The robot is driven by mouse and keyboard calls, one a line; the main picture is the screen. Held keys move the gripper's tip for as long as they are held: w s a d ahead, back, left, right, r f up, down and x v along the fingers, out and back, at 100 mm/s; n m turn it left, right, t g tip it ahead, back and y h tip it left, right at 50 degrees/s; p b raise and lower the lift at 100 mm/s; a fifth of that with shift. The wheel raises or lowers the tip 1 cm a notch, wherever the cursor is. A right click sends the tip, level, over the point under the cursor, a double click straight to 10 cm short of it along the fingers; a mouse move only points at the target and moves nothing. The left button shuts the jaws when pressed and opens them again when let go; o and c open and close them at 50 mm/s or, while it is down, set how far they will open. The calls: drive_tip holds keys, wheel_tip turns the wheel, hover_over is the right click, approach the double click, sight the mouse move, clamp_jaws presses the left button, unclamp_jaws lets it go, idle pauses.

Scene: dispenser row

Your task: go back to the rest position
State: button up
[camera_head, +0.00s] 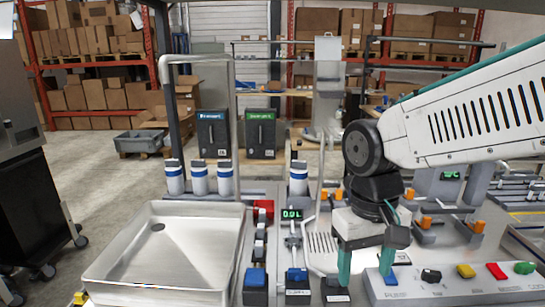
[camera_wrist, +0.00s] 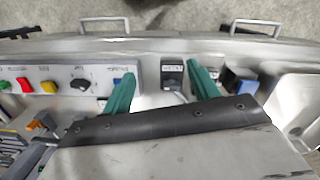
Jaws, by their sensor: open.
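My gripper (camera_head: 366,262) hangs below my arm, pointing down, at the right of the middle in the head view. Its two green fingers stand apart with nothing between them. In the wrist view my gripper (camera_wrist: 163,88) shows the same gap, with a black labelled switch (camera_wrist: 172,75) seen beyond it.
A steel sink tray (camera_head: 165,285) fills the left of the bench. Switches with blue tops (camera_head: 297,275), a small display (camera_head: 291,215) and a slotted grate (camera_head: 322,245) stand left of my gripper. White-and-blue canisters (camera_head: 199,180) stand behind. Open floor (camera_head: 95,175) lies at left.

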drive_tip(key=s+d+r+m+t, duration=0.2)
drive_tip(key=s+d, duration=0.8)
drive_tip(key=shift+s+d+r, duration=0.3)
drive_tip(key=shift+s+d, duration=0.05)
drive_tip(key=shift+d, duration=0.05)
